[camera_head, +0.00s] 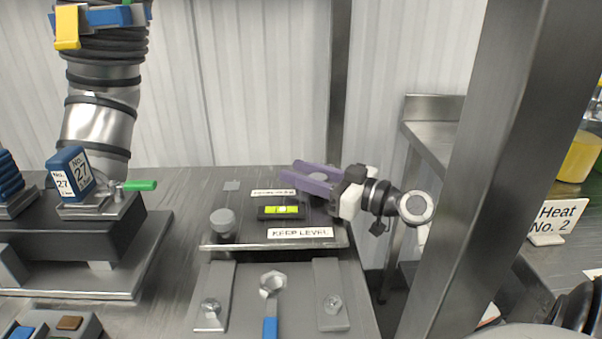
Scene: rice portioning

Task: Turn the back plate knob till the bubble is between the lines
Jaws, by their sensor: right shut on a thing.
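My right gripper (310,180) has purple fingers and reaches in from the right over the back of the steel plate (320,245). It is shut on a grey knob (318,177), partly hidden between the fingers. The yellow-green bubble level (281,212) lies on the plate just in front of the fingers. A pale bubble shows near its middle, but it is too small to tell how it sits against the lines. A second grey knob (222,224) stands at the plate's left. My left gripper is not in view.
A "KEEP LEVEL" label (300,233) lies in front of the level. A blue "No. 27" block (70,172) and a green handle (140,185) stand at left. A steel post (480,170) rises at right.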

